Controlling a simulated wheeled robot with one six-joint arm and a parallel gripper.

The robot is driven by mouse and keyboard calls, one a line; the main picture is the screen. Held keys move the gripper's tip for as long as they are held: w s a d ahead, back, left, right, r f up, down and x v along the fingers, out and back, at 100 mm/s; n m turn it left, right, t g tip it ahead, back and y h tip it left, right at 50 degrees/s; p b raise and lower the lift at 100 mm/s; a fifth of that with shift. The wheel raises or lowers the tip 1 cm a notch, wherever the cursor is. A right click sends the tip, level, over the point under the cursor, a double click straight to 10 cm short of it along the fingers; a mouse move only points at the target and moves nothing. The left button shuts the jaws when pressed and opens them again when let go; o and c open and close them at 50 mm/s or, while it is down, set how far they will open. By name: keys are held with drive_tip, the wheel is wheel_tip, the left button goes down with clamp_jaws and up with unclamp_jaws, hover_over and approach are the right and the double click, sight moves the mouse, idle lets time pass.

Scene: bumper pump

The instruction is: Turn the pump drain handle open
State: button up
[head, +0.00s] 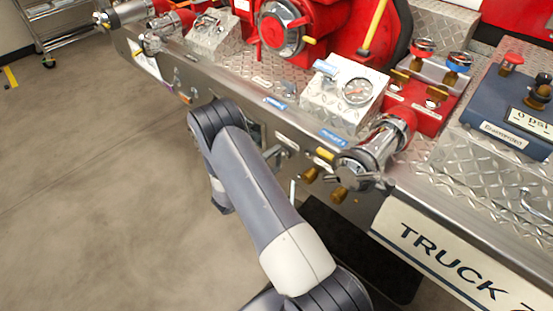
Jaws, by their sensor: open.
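The pump sits on a silver diamond-plate bumper (235,85). A label and a small metal lever (283,152) show on the bumper's front face, just right of my arm. Brass knobs (338,195) hang below a chrome outlet (372,152), with a small yellow handle (325,154) beside it. I cannot tell for sure which of these is the drain handle. My arm rises from the bottom, bends in front of the bumper and folds down behind its own upper link. My gripper is not visible; the arm seems to hide it.
A red pump body (330,30) and a gauge box (343,92) stand on the bumper. Red and blue valve knobs (459,60) and a dark blue box (515,105) are at right. A "TRUCK" sign (450,248) juts out below. Open floor (100,200) lies left.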

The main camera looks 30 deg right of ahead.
drive_tip(key=v, duration=0.9)
drive_tip(key=shift+a, duration=0.25)
drive_tip(key=x, duration=1.1)
drive_tip(key=shift+s, duration=0.1)
drive_tip(key=shift+a, duration=0.1)
drive_tip(key=shift+a, duration=0.1)
